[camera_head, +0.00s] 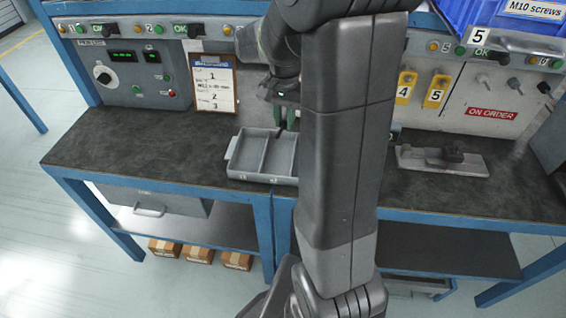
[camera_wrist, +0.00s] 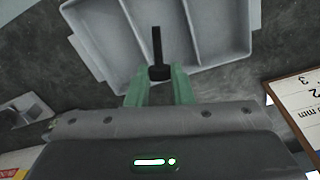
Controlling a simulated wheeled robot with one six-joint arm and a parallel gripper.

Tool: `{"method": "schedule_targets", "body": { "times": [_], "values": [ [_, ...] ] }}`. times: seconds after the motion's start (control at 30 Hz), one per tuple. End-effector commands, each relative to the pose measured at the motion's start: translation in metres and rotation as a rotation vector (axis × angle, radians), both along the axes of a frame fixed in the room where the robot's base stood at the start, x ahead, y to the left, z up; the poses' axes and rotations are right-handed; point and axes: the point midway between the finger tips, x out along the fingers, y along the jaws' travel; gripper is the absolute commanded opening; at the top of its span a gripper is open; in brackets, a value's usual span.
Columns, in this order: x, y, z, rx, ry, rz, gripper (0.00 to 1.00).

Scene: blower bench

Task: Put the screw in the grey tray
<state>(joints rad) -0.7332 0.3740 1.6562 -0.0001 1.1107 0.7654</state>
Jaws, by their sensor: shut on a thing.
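The grey tray (camera_head: 262,156) sits on the dark bench top, partly hidden by my arm in the head view. In the wrist view the tray (camera_wrist: 105,38) fills the upper middle, and its compartments look empty. My gripper (camera_head: 281,118) is above the tray's back edge. Its green fingers (camera_wrist: 159,88) are shut on a dark screw (camera_wrist: 157,50). The screw's thick head is between the fingertips and its shank points away from them, over the tray in the wrist view. The screw's exact height above the tray cannot be told.
A clipboard (camera_head: 214,84) leans at the back, close to my gripper. A grey metal fixture (camera_head: 441,160) sits to the right of my arm. A blue bin (camera_head: 510,22) is at the upper right. The bench top (camera_head: 135,140) left of the tray is clear.

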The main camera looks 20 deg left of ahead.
Motion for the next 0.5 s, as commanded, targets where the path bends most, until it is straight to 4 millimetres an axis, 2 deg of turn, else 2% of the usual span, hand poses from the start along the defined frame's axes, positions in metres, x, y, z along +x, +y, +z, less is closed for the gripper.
{"method": "schedule_targets", "body": {
  "times": [0.13, 0.33, 0.5],
  "values": [
    [-0.007, 0.004, -0.009, -0.001, 0.001, -0.001, 0.00],
    [-0.007, 0.004, -0.046, -0.003, 0.003, -0.001, 0.00],
    [-0.007, 0.004, -0.062, -0.001, 0.001, -0.001, 0.00]
  ]
}}
